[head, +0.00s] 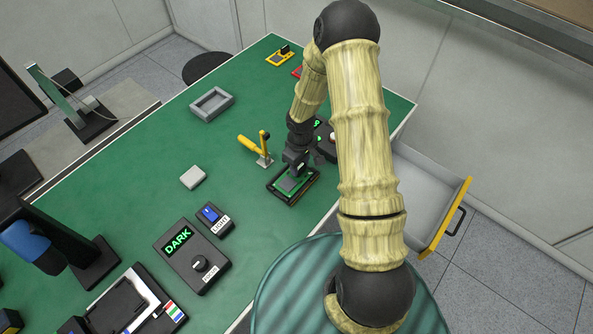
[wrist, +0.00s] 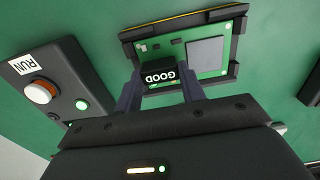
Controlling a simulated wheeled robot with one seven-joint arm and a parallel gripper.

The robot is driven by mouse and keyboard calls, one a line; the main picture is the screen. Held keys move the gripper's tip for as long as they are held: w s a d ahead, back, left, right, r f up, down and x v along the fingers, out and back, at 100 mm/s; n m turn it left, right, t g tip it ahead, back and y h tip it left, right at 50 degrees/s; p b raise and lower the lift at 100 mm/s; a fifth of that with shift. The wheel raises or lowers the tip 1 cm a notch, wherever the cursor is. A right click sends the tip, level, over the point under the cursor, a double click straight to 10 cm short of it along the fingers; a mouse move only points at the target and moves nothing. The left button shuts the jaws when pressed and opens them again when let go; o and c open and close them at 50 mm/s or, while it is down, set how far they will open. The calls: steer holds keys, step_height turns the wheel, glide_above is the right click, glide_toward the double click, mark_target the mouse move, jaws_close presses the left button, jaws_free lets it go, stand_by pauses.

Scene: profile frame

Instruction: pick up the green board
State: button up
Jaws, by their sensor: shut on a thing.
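The green board (head: 289,185) lies in a black frame-like holder (head: 283,199) on the green bench top, right of the yellow-handled clamp. In the wrist view the board (wrist: 180,50) shows a grey square chip and a black block labelled GOOD (wrist: 160,72). My gripper (head: 295,172) points down over the board. In the wrist view its two fingers (wrist: 160,80) are shut on the black block, one on each side. The board still appears level within the holder (wrist: 238,68); I cannot tell any gap beneath it. My gripper hides part of the board in the head view.
A RUN box (wrist: 45,85) with an orange-white button stands close to the holder. A yellow-handled toggle clamp (head: 257,148) stands left of my gripper. A grey tray (head: 212,104), pale block (head: 193,177) and DARK box (head: 193,256) are farther left. An open drawer (head: 425,195) is at right.

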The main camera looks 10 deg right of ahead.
step_height(320, 180, up, 10)
steer(key=b, duration=0.1)
steer(key=shift+b, duration=0.4)
steer(key=shift+a+f, duration=0.1)
stand_by(0.4)
